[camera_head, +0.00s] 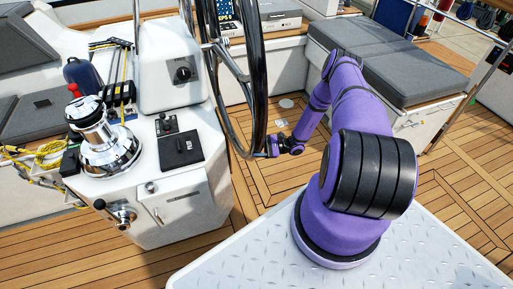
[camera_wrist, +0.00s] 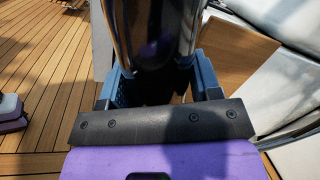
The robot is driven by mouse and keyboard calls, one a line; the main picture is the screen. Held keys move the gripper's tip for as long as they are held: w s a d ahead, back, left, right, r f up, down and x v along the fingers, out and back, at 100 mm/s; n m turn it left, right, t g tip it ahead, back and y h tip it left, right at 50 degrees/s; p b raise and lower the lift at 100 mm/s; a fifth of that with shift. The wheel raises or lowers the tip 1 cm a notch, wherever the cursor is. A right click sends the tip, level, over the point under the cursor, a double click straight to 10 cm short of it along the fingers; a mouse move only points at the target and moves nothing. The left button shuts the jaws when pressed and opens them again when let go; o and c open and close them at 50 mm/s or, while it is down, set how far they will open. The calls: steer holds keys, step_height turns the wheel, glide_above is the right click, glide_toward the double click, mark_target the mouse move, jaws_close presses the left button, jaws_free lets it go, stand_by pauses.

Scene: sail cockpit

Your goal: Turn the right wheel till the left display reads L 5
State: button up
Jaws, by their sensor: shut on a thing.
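The wheel (camera_head: 258,75) stands upright beside the white console in the head view, with a dark rim and metal spokes; its top is cut off. My gripper (camera_head: 271,147) is at the lower right part of the rim. In the wrist view the dark, glossy rim (camera_wrist: 150,35) runs between the two blue fingers of my gripper (camera_wrist: 158,82), and they are shut on it. The exact contact is in shadow. A small blue screen (camera_head: 227,8) with light marks shows behind the wheel at the top edge, partly hidden. I cannot read a display marked L.
A grey-cushioned bench (camera_head: 400,65) lies behind my arm. Teak floor (camera_head: 270,185) is open below the wheel.

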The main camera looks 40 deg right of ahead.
steer(key=o, duration=1.2)
steer(key=shift+s+a+f, duration=0.1)
steer(key=shift+s, duration=0.25)
steer(key=shift+w, duration=0.1)
steer(key=v, duration=1.1)
steer(key=shift+w, duration=0.1)
